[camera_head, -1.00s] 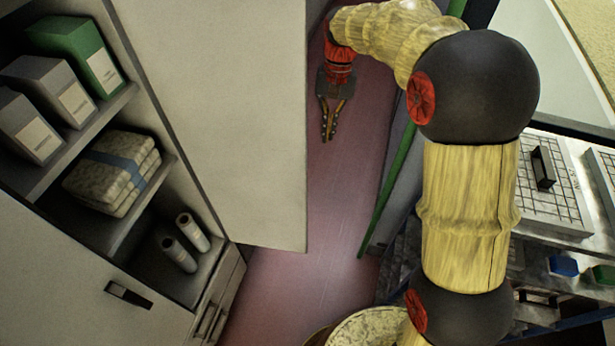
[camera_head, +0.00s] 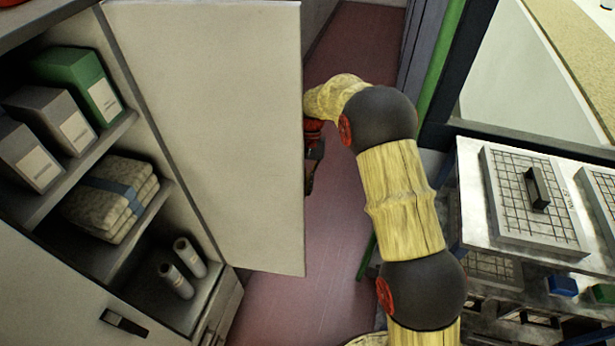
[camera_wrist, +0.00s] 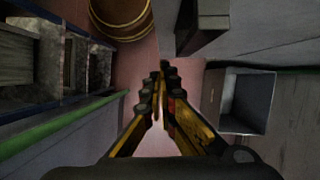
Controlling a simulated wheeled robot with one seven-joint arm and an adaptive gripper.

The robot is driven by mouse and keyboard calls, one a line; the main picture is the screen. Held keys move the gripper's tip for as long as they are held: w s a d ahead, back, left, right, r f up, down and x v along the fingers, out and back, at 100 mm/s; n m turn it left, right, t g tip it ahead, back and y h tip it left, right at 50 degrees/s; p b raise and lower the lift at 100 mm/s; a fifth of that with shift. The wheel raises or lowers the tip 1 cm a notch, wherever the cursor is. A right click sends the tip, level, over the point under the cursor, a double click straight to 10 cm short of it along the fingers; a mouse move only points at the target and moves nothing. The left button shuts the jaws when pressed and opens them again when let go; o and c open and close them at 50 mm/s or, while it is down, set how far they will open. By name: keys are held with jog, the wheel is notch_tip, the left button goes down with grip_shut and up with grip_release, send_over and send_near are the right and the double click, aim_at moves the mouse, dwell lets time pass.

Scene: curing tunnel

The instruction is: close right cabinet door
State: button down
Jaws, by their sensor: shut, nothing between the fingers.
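The right cabinet door (camera_head: 215,130) stands wide open, swung out from the cabinet (camera_head: 140,205); its broad pale face fills the middle of the head view. My gripper (camera_head: 309,178) is just beyond the door's free edge, partly hidden behind it. I cannot tell whether it touches the door. In the wrist view my gripper (camera_wrist: 160,82) has its fingers together with nothing between them.
Open shelves hold a green box (camera_head: 82,78), grey boxes (camera_head: 50,130), folded cloth (camera_head: 110,200) and two rolls (camera_head: 180,268). A metal rack (camera_head: 520,255) stands at right beside a green pole (camera_head: 440,60). The reddish floor (camera_head: 290,310) is clear below the door.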

jog(key=s, duration=0.1)
jog(key=s+f, duration=0.1)
jog(key=s, duration=0.1)
jog(key=s+a+f, duration=0.1)
jog(key=shift+s+f, duration=0.15)
jog(key=shift+s, duration=0.25)
